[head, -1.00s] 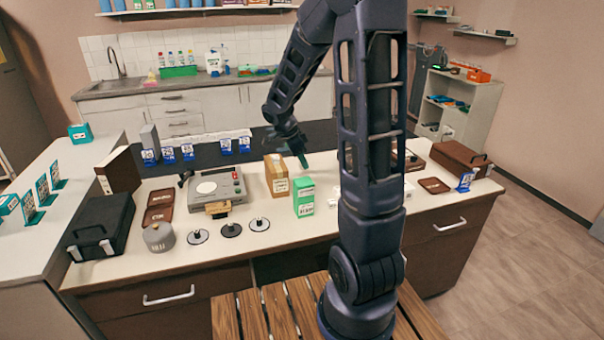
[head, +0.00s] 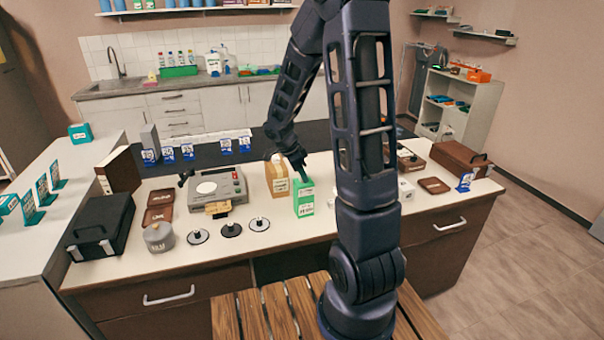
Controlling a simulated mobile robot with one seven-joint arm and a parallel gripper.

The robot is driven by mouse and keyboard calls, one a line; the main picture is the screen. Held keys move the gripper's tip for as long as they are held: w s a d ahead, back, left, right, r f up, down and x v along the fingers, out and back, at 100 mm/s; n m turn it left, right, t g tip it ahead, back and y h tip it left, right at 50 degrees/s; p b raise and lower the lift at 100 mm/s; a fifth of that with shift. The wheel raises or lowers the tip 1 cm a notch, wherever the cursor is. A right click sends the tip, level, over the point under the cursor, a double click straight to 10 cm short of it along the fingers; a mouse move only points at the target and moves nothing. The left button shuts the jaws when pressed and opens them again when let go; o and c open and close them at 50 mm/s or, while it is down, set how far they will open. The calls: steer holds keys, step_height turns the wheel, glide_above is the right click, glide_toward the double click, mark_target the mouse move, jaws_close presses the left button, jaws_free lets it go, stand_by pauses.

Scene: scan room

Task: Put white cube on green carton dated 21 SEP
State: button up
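A green carton (head: 304,202) with a white label stands upright near the middle of the counter; its date is too small to read for certain. My gripper (head: 303,177) points down at the top of this carton, just above or touching it. Its fingers are small and dark, and I cannot see whether they are open or hold anything. A white, cube-like object (head: 405,189) shows just right of my arm on the counter, partly hidden by it. I cannot confirm that it is the white cube of the task.
A tan carton (head: 277,178) stands close behind and left of the green one. A grey device (head: 217,186), several dark discs (head: 231,230) and a black case (head: 101,228) lie to the left. A brown case (head: 459,160) lies right. The counter front by the carton is clear.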

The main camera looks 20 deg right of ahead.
steer(key=shift+o, duration=1.3)
steer(key=shift+r, duration=0.15)
steer(key=v, duration=1.1)
steer(key=s+d+r+n+t+y, duration=0.2)
steer(key=s+r+n, duration=0.3)
steer(key=s+n, duration=0.4)
steer(key=s+d+r+n+t+y, duration=0.1)
steer(key=s+r+n, duration=0.5)
steer(key=s, duration=0.8)
steer(key=n+t+y, duration=0.1)
steer(key=n, duration=0.2)
steer(key=shift+d+r+t, duration=0.15)
steer(key=shift+d+t, duration=0.15)
steer(key=shift+d, duration=0.05)
